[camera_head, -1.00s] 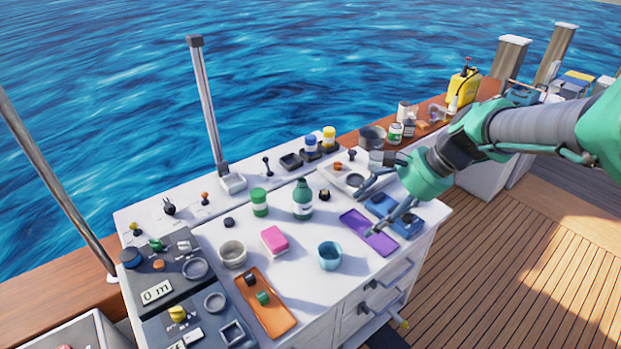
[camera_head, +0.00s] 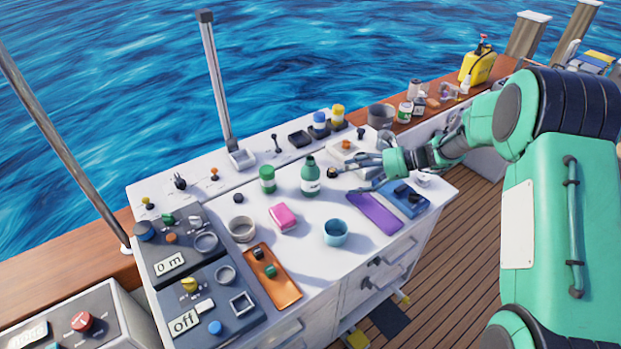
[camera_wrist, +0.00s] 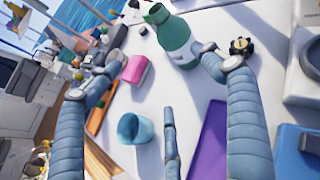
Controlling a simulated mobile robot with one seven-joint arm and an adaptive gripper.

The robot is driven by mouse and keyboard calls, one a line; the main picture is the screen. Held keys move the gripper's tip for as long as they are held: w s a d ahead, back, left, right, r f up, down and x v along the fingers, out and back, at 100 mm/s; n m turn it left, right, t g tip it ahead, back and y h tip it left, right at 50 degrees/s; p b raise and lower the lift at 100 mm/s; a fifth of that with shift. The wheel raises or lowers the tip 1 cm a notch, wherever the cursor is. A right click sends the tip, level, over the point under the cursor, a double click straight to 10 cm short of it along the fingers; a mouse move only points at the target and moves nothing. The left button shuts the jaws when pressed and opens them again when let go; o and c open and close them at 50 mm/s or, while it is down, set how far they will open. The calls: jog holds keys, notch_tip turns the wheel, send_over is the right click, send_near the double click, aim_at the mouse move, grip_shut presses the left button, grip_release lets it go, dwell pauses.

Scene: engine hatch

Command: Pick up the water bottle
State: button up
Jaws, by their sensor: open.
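The water bottle appears to be the green bottle (camera_head: 310,180) with a white label, upright on the white counter. In the wrist view the bottle (camera_wrist: 172,38) shows at the top, close to the tip of the right finger. My gripper (camera_head: 337,177) reaches in low from the right, its fingers spread and pointing toward the bottle. In the wrist view my gripper (camera_wrist: 158,65) is open with nothing held between its fingers. I cannot tell whether a finger touches the bottle.
A green-lidded jar (camera_head: 267,180) stands left of the bottle. A pink sponge (camera_head: 283,217), a teal cup (camera_head: 336,232) and a purple tray (camera_head: 374,213) lie nearer the front. A small black knob-like object (camera_wrist: 241,46) sits by the right finger. Counter between these is clear.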

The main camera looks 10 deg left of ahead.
aim_at(318, 182)
jog(key=shift+m+t+y, duration=0.3)
jog(key=shift+m+y, duration=0.2)
jog(key=shift+m, duration=0.3)
jog(key=w+f, duration=0.2)
jog(key=f, duration=0.1)
jog(key=shift+w+a, duration=0.2)
jog(key=shift+w, duration=0.05)
jog(key=shift+b+x, duration=0.65)
jog(key=shift+x, duration=3.65)
jog(key=shift+f, duration=0.2)
jog(key=x, duration=0.1)
jog(key=b+x, duration=0.1)
jog(key=x, duration=0.1)
jog(key=shift+a+f, duration=0.15)
jog(key=shift+f, duration=0.2)
jog(key=shift+b+x, duration=0.3)
jog(key=shift+x, duration=0.5)
jog(key=shift+r, duration=0.1)
